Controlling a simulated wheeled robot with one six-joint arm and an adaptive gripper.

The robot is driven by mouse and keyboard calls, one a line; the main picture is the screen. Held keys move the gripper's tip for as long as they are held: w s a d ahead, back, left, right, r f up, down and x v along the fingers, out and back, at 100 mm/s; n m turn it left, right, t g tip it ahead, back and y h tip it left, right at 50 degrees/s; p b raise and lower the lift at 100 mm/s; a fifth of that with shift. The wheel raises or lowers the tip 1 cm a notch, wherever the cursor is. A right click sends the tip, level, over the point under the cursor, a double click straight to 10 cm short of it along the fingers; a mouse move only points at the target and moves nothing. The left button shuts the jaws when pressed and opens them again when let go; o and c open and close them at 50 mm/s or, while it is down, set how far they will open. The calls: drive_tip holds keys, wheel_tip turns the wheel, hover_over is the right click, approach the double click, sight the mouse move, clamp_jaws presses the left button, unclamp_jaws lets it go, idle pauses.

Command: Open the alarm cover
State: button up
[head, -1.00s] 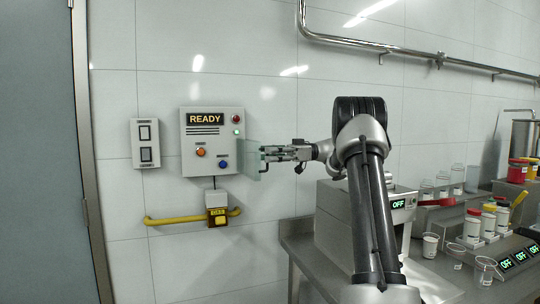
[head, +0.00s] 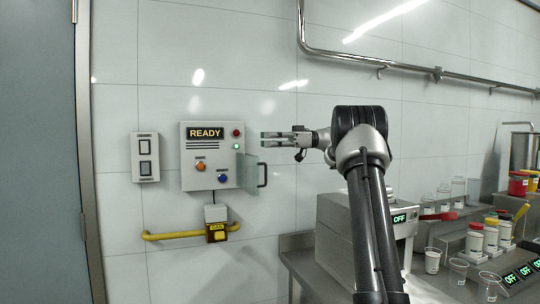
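The alarm cover (head: 247,171) is a clear greenish pane with a dark handle (head: 263,175) on its right edge. It stands swung out at the right side of the grey control box (head: 211,155), angled away from the box front. The box front shows a READY display, an orange button (head: 200,166) and a blue button (head: 223,179), both uncovered. My gripper (head: 267,138) is above and slightly right of the handle, apart from it. Its two fingers point left with a gap between them and nothing held.
A switch plate (head: 145,157) is on the wall left of the box. A yellow pipe with a GAS unit (head: 217,231) runs below. At right, a steel bench (head: 300,243) carries a grey machine (head: 340,226), jars and cups. The wall above my gripper is clear up to the metal pipe.

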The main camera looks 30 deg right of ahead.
drive_tip(key=shift+s+r, duration=0.1)
drive_tip(key=s+d+f+m+t+h, duration=0.3)
drive_tip(key=s+d+f+m+t, duration=0.2)
drive_tip(key=s+f+t, duration=0.4)
drive_tip(key=w+a+g, duration=0.1)
drive_tip(key=w+a, duration=0.5)
drive_tip(key=w, duration=0.1)
drive_tip(key=shift+a+f, duration=0.2)
drive_tip(key=shift+f, duration=0.1)
